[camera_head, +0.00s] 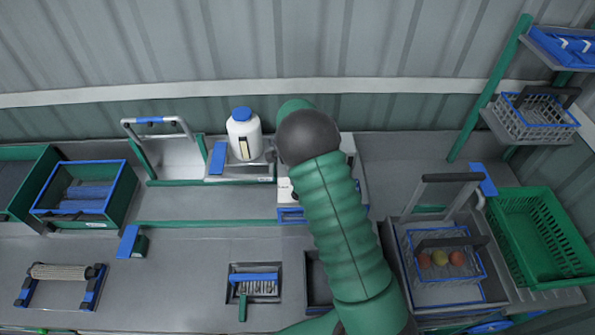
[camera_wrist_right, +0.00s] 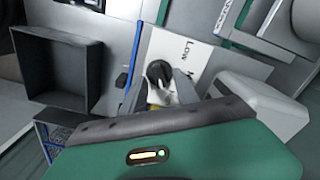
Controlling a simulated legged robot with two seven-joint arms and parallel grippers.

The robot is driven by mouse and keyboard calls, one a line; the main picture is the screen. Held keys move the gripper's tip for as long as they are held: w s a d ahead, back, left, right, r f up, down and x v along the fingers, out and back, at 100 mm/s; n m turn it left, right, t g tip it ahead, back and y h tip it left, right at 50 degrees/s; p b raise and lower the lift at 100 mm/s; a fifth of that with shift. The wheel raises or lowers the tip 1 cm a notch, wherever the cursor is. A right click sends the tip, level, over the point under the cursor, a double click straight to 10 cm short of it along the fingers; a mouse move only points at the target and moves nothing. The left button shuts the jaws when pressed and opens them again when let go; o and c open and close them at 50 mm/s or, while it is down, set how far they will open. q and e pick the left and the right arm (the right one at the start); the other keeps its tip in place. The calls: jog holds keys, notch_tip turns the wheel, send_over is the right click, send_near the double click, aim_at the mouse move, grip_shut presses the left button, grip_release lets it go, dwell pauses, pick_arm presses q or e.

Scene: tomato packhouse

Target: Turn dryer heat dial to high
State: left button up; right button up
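The heat dial (camera_wrist_right: 158,72) is a round black knob on a white panel (camera_wrist_right: 165,40) in the right wrist view. The word "Low" is printed beside it, and another label is mostly hidden. Which setting the dial points to is not clear. My right gripper (camera_wrist_right: 171,90) is at the dial, with a grey finger close beside it; contact and finger opening cannot be made out. In the head view my right arm covers the gripper and the dial, leaving only part of the white dryer front (camera_head: 286,190) showing. My left gripper is not in view.
A white bottle with a blue cap (camera_head: 243,135) stands just left of my arm. A wire basket with several tomatoes (camera_head: 471,275) and a green crate (camera_head: 575,264) are at right. A green bin (camera_head: 118,205) is at left. Bench space at centre left (camera_head: 190,245) is clear.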

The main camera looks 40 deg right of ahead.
notch_tip(320, 180, up, 15)
jog(key=b, duration=0.2)
jog(key=shift+r+b, duration=0.15)
jog(key=shift+b, duration=0.15)
jog(key=shift+w, duration=0.1)
